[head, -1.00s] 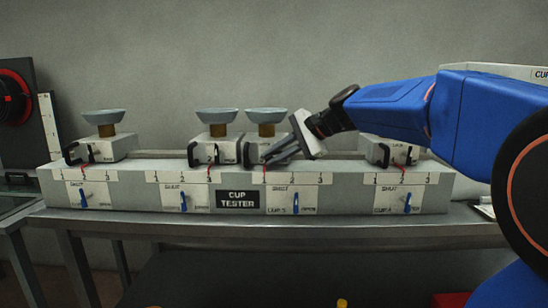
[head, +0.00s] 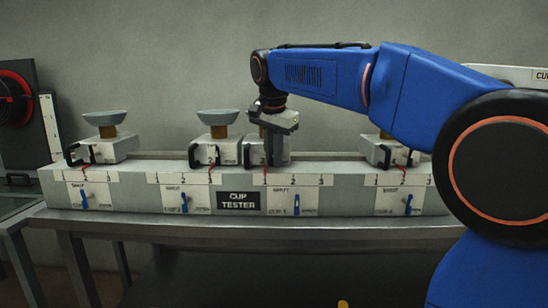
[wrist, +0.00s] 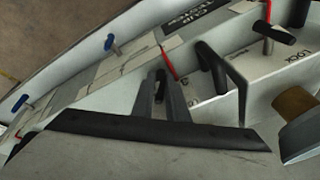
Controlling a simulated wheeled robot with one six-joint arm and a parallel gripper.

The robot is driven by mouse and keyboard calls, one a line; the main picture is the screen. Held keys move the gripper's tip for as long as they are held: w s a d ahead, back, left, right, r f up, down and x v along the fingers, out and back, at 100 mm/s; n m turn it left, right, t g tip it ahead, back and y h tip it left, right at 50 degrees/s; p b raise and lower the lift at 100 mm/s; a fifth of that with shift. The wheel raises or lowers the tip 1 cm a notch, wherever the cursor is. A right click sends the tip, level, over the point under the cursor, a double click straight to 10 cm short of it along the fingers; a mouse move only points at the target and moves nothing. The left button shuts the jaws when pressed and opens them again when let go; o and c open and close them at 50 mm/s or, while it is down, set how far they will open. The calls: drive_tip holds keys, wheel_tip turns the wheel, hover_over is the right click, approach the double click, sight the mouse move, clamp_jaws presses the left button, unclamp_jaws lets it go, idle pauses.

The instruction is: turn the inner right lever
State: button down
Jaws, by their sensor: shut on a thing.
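In the head view, the inner right carriage (head: 256,156) sits on the grey tester bench, its front partly hidden behind my gripper (head: 273,160). My gripper points straight down at it. In the wrist view, the two fingers (wrist: 162,78) are closed around a dark lever (wrist: 160,90) by the carriage's front, near its red pointer (wrist: 168,63). The carriage's black handle (wrist: 228,68) stands right beside the fingers. The lever's exact angle is hard to see. The blue lever (head: 297,204) on the panel below stands about upright and apart from my gripper.
Other carriages stand at the far left (head: 104,150), inner left (head: 216,151) and far right (head: 390,150). Cups (head: 218,116) sit on the left ones. A cup (wrist: 302,132) shows close to the gripper at the wrist view's right edge. The bench top (head: 140,225) is clear in front.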

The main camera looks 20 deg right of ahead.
drive_tip(key=shift+a+g+h, duration=0.1)
drive_tip(key=shift+g+h, duration=0.3)
drive_tip(key=shift+h, duration=0.7)
drive_tip(key=shift+f, duration=0.1)
drive_tip(key=shift+n, duration=0.3)
drive_tip(key=c, duration=2)
unclamp_jaws()
drive_tip(key=v, duration=1.7)
drive_tip(key=shift+a, duration=0.3)
